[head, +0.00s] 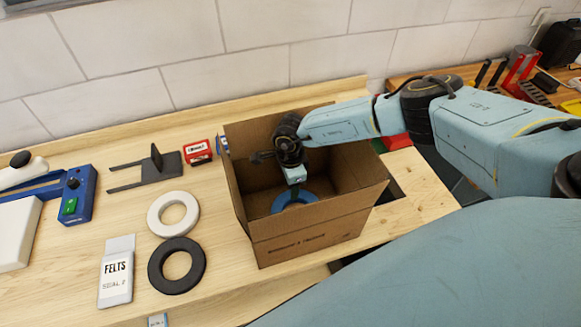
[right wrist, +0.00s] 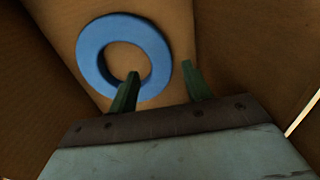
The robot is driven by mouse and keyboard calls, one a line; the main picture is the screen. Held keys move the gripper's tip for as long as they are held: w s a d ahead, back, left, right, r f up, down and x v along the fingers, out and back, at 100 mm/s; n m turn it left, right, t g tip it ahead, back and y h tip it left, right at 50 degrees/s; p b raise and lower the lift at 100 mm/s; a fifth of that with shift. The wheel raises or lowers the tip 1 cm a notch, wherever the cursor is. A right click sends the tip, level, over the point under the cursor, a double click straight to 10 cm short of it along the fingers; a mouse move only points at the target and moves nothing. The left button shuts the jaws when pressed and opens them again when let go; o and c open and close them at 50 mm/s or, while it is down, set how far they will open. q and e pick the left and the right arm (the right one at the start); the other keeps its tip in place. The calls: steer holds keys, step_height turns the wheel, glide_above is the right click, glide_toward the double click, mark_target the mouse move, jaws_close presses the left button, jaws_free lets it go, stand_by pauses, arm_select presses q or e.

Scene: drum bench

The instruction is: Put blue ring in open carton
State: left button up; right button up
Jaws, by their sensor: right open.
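The blue ring (head: 295,199) lies inside the open carton (head: 310,229), on its floor as far as I can see; my right gripper hides part of it in the head view. In the right wrist view the blue ring (right wrist: 89,59) lies flat between the brown carton walls. My right gripper (right wrist: 160,84) is open, its two dark green fingers apart. One finger overlaps the ring's lower edge in that view, and the other is to the right of the ring. In the head view my right gripper (head: 297,184) reaches down into the carton. My left gripper is not in view.
A white ring (head: 158,203) and a black ring (head: 157,276) lie left of the carton, near a felts packet (head: 116,284). A dark bracket (head: 130,180), a red box (head: 198,152) and a blue device (head: 82,190) are further back. Bare bench shows between them.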

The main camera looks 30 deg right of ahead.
step_height(320, 180, up, 7)
steer(key=b, duration=0.1)
steer(key=shift+r, duration=0.2)
